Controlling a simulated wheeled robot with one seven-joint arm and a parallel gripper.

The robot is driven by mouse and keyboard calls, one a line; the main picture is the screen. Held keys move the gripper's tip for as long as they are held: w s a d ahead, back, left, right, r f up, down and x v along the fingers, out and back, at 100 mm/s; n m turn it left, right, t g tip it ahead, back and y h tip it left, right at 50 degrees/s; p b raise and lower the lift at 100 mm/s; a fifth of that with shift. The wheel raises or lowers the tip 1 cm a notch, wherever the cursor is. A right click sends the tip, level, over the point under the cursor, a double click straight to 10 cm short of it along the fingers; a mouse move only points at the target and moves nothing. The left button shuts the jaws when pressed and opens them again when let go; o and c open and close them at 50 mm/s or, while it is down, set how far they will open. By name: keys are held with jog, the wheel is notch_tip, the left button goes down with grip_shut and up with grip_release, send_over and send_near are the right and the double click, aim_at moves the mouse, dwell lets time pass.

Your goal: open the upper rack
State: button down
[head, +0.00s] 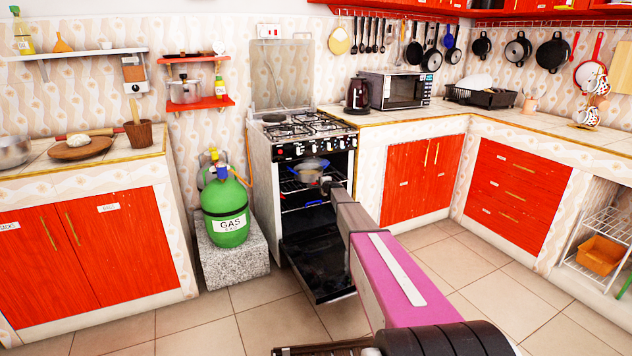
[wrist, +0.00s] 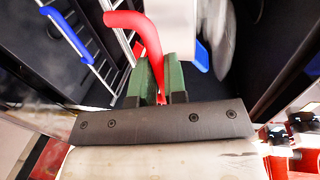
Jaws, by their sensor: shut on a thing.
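The oven (head: 262,165) stands at the back centre with its dark door (head: 318,268) folded down. Inside it, the wire upper rack (head: 290,186) sits above a lower rack with a blue handle (head: 313,204). My gripper (head: 328,186) reaches into the open oven front at upper rack height. In the wrist view, the green fingers of my gripper (wrist: 160,78) are closed on a curved red handle (wrist: 148,36), which looks like the upper rack's. The lower rack's blue handle also shows at left there (wrist: 66,33). How far the upper rack is out cannot be told.
A pot (head: 312,166) is inside the oven, above the upper rack. A green gas cylinder (head: 228,210) stands on a stone block (head: 232,258) left of the oven. Red cabinets (head: 421,170) are to the right. The tiled floor (head: 455,262) in front is clear.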

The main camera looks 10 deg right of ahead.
jog(key=f+v, duration=0.3)
jog(key=v, duration=1.3)
jog(key=shift+s+d, duration=0.15)
jog(key=shift+s, duration=0.25)
jog(key=c, duration=1.5)
grip_release()
jog(key=shift+o, duration=0.2)
jog(key=v, duration=1)
jog(key=shift+s+d, duration=0.2)
jog(key=shift+s, duration=0.1)
